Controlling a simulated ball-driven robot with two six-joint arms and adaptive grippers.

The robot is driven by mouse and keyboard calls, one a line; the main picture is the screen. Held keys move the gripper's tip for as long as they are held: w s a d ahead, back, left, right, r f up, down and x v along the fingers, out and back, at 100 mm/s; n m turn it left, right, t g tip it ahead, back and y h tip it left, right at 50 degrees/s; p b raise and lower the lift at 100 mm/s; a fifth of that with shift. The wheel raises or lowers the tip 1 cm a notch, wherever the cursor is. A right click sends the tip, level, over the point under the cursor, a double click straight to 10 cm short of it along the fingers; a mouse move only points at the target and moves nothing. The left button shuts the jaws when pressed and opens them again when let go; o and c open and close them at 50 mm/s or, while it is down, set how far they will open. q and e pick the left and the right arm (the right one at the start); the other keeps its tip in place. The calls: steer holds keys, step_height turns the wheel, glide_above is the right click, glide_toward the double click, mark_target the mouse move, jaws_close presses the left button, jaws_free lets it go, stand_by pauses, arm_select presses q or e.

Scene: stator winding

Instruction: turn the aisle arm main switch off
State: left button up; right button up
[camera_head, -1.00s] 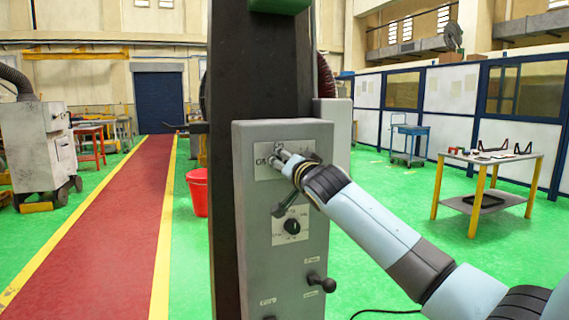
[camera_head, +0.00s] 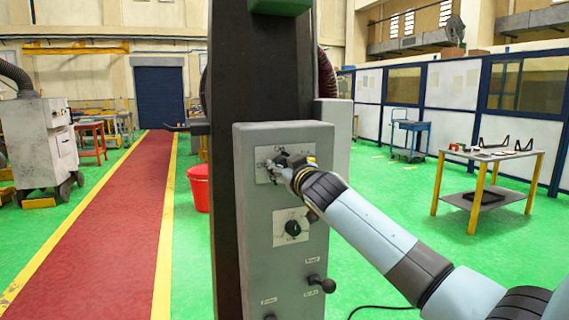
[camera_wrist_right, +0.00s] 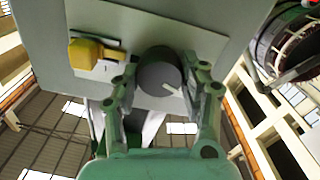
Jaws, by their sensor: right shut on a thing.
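A grey control box (camera_head: 256,225) is fixed to a dark upright column. Its upper pale plate (camera_head: 263,176) carries a switch, mostly hidden in the head view by my right gripper (camera_head: 277,165). In the right wrist view the switch is a round dark-grey knob (camera_wrist_right: 160,72) with a pale pointer mark toward the lower right. The green fingers of my right gripper (camera_wrist_right: 165,90) are shut on this knob, one on each side. I cannot read the labels around it. My left gripper is not in view.
A lower plate with a black knob (camera_head: 293,228) and a dark ball-ended lever (camera_head: 322,284) are on the same box face. A yellow part (camera_wrist_right: 90,53) sits beside the grey knob. A red bucket (camera_head: 199,188) and a work table (camera_head: 488,157) stand behind.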

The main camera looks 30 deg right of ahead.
steer(key=shift+n+p, duration=0.6)
steer(key=shift+n, duration=1.4)
steer(key=shift+f, duration=0.1)
steer(key=o, duration=1.2)
steer(key=shift+a, duration=0.1)
steer(key=v, duration=1.2)
